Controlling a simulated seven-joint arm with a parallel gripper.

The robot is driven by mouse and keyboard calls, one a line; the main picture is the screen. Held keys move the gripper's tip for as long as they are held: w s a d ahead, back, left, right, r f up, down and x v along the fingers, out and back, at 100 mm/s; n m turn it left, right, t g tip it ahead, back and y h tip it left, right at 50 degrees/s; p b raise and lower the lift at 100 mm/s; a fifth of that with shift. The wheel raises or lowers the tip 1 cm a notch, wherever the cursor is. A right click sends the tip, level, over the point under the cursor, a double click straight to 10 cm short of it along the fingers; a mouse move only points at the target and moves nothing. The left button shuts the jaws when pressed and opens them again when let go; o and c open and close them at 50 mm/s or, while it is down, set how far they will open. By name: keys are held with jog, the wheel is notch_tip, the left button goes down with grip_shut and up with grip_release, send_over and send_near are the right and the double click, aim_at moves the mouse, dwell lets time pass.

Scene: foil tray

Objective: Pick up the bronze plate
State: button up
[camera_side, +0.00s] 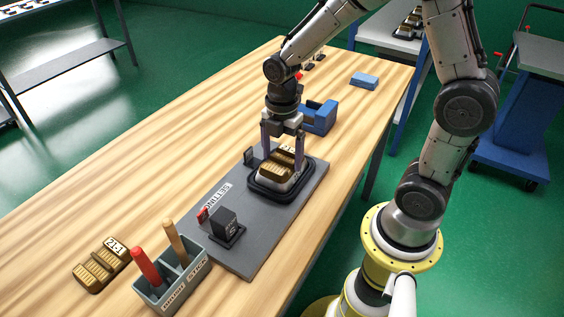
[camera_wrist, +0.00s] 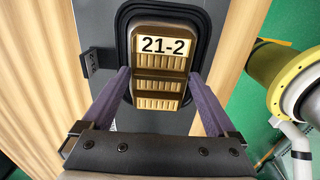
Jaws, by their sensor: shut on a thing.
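A bronze stepped plate marked 21-2 (camera_wrist: 162,62) sits within a black-rimmed holder (camera_side: 256,191) on the grey board; the side view also shows the plate (camera_side: 273,171). Something pale shows under the plate in the side view. My gripper (camera_side: 282,158) points down over the holder, one finger at each side of the plate. In the wrist view my gripper (camera_wrist: 160,78) has its purple-grey fingertips against the plate's two sides, shut on it. I cannot tell whether the plate is lifted. A second bronze plate, marked 21-1 (camera_side: 101,266), lies on the wooden table at the lower left.
The grey board (camera_side: 262,232) carries a dark clamp block (camera_side: 226,225) with a red part. A grey caddy (camera_side: 172,286) with red and wooden handles stands at the front. A blue holder (camera_side: 319,117) and a blue block (camera_side: 364,81) lie behind.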

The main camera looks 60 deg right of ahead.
grip_shut()
jog(key=shift+r, duration=0.1)
jog(key=shift+w+r, duration=0.1)
jog(key=shift+r, duration=0.65)
jog(key=s+r, duration=1.2)
jog(key=s, duration=0.2)
notch_tip(320, 180, up, 6)
jog(key=shift+a+r, duration=0.2)
jog(key=shift+a, duration=0.25)
